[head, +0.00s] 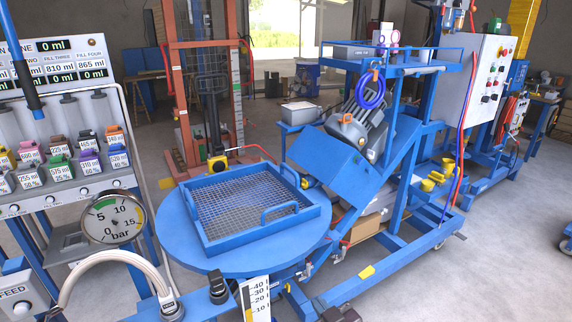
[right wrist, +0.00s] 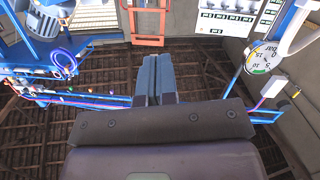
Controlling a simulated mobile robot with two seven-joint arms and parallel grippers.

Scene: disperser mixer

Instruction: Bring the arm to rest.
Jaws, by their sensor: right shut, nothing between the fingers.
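My right gripper (right wrist: 155,62) shows in the right wrist view, with its two blue-grey fingers pressed together and nothing between them. The dark wrist body fills the lower middle of that view. The fingers stand clear of the machinery, with the dark beamed ceiling behind them; the view appears upside down. In the head view I cannot clearly make out the right gripper's fingers. My left gripper is not clearly in view.
A round blue vessel top (head: 185,232) carries a mesh grate (head: 252,205) with handles. A pressure gauge (head: 113,218) and filling panel (head: 60,65) stand left. A blue mixer frame (head: 395,200) and grey control cabinet (head: 484,85) stand right. Open floor (head: 500,255) lies front right.

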